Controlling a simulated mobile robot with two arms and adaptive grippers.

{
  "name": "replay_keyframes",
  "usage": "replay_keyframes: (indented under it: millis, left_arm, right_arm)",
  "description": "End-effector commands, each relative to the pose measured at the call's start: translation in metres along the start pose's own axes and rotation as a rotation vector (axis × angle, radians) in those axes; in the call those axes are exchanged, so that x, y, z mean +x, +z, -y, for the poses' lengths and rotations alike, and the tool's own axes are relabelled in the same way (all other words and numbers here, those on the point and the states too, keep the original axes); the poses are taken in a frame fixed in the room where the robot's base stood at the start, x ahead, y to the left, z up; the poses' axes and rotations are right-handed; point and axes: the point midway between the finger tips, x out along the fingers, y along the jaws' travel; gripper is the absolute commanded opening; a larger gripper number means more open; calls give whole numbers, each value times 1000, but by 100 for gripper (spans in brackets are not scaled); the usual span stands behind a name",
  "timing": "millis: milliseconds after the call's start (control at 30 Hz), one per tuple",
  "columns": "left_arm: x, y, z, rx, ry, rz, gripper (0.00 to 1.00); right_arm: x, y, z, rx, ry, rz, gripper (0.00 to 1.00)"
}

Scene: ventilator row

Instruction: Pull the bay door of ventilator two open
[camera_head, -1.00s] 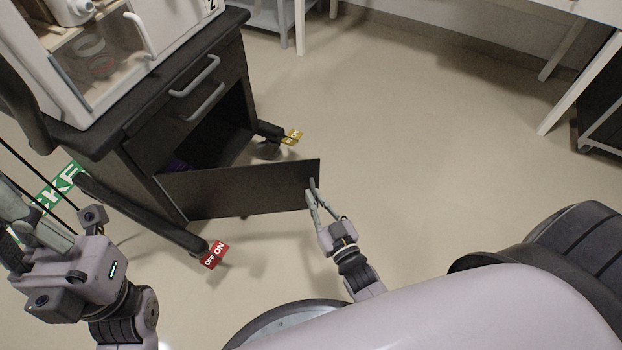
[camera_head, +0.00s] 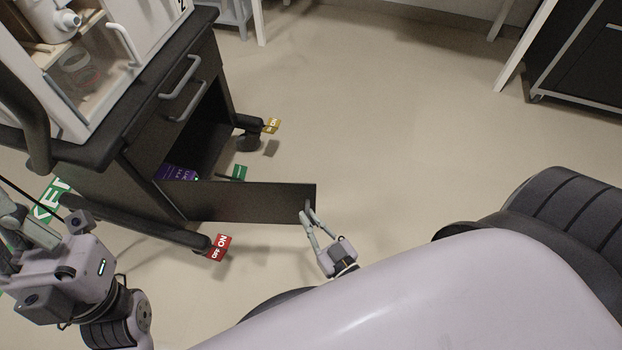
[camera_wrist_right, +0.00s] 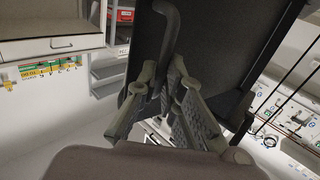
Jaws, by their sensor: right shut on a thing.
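The dark bay door (camera_head: 250,202) of the ventilator cart (camera_head: 150,150) stands swung open at the lower part of the cart, its free end toward my right gripper. My right gripper (camera_head: 311,216) is at that free end, shut on the door's handle. In the right wrist view the dark curved handle (camera_wrist_right: 172,22) runs down between the fingers (camera_wrist_right: 165,85), with the door panel (camera_wrist_right: 215,45) behind. The opened bay shows a purple item (camera_head: 178,173) inside. My left gripper (camera_head: 25,232) is at the left edge, partly cut off; its fingers are unclear.
Two drawer handles (camera_head: 182,88) sit above the bay. A red ON/OFF tag (camera_head: 220,247) and a yellow tag (camera_head: 271,125) mark the cart's feet. Floor (camera_head: 390,120) to the right is clear. A dark wheeled cabinet (camera_head: 590,65) stands at the upper right.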

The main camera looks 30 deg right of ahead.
Motion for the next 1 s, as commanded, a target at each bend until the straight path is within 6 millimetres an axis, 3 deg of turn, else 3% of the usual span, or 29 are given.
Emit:
replay_keyframes:
  millis: [167,200,467,767,1000]
  left_arm:
    - [0,0,0,0,0,0,0]
    - [0,0,0,0,1,0,0]
    - [0,0,0,0,1,0,0]
    - [0,0,0,0,0,-2,0]
    - [0,0,0,0,1,-2,0]
  right_arm:
    - [3,-2,7,2,-12,-4,0]
    - [3,-2,7,2,-12,-5,11]
    - [2,-1,5,2,-8,-3,28]
    - [1,-1,3,1,-6,-1,28]
    - [0,-24,3,1,-6,-3,28]
